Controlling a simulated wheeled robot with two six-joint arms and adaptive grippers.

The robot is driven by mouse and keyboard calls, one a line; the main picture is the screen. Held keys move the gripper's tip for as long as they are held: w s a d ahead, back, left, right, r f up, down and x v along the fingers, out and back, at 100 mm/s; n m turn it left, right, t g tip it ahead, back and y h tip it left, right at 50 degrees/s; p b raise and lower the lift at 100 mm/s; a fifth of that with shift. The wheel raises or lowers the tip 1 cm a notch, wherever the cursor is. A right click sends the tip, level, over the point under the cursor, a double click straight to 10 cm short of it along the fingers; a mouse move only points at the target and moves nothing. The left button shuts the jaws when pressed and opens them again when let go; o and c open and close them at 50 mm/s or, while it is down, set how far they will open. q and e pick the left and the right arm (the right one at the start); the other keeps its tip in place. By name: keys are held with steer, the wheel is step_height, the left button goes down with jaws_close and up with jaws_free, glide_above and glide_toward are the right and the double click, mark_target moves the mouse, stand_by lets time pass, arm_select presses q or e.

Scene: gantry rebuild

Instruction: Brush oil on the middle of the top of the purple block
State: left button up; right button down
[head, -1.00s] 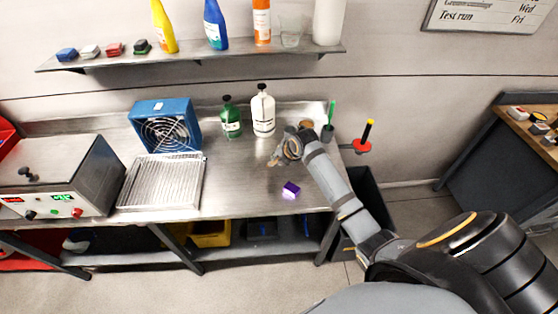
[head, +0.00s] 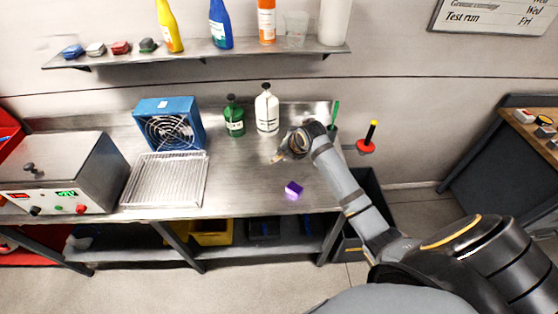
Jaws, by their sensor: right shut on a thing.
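The small purple block (head: 293,189) lies on the steel bench near its front edge. Its top looks clear. My right gripper (head: 279,157) is above the bench, behind and left of the block and apart from it. It is shut on a small tan thing, largely hidden by the gripper; I cannot tell if it is a brush. A green-handled tool (head: 335,113) stands in a dark cup at the bench's back right, partly behind my right arm. No oil dish can be made out. My left gripper is not in view.
A green bottle (head: 234,117) and a white bottle (head: 266,110) stand at the back of the bench. A blue fan (head: 168,123), a wire rack (head: 165,180) and a control box (head: 65,175) fill the left. Bench around the block is clear.

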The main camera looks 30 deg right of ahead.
steer(key=s+d+r, duration=0.3)
steer(key=s+r, duration=0.2)
steer(key=s, duration=0.2)
steer(key=shift+s+a+f, duration=0.1)
steer(key=shift+s+f, duration=0.05)
steer(key=shift+f, duration=0.95)
steer(key=shift+s+a+f, duration=0.1)
steer(key=shift+f, duration=1)
